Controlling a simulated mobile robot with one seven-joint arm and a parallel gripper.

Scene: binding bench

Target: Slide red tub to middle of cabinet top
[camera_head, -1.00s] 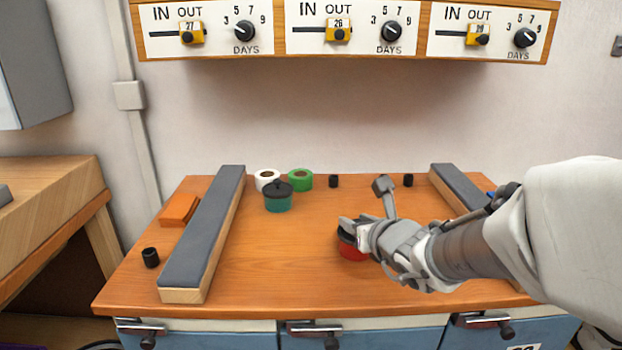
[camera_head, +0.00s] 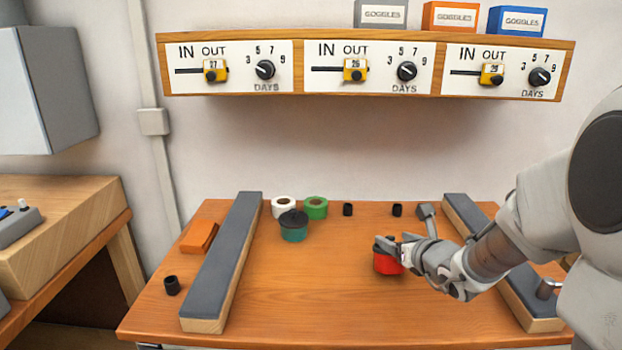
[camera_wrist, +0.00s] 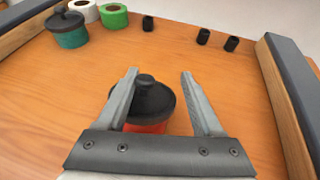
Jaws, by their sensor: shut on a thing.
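The red tub (camera_head: 387,264) has a black knobbed lid and stands upright on the orange-brown wooden cabinet top (camera_head: 300,300), right of the middle between two long padded bars. My gripper (camera_head: 388,247) reaches in from the right and is shut on the tub near its lid. In the wrist view the black lid (camera_wrist: 150,103) shows between the two fingers (camera_wrist: 158,88), with a strip of red below it. The fingers and palm hide part of the tub.
Padded bars stand left (camera_head: 225,262) and right (camera_head: 510,265). A teal tub (camera_head: 293,231), white roll (camera_head: 284,206), green roll (camera_head: 315,208) and small black cylinders (camera_head: 348,210) are at the back. An orange block (camera_head: 200,237) lies left. The centre is clear.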

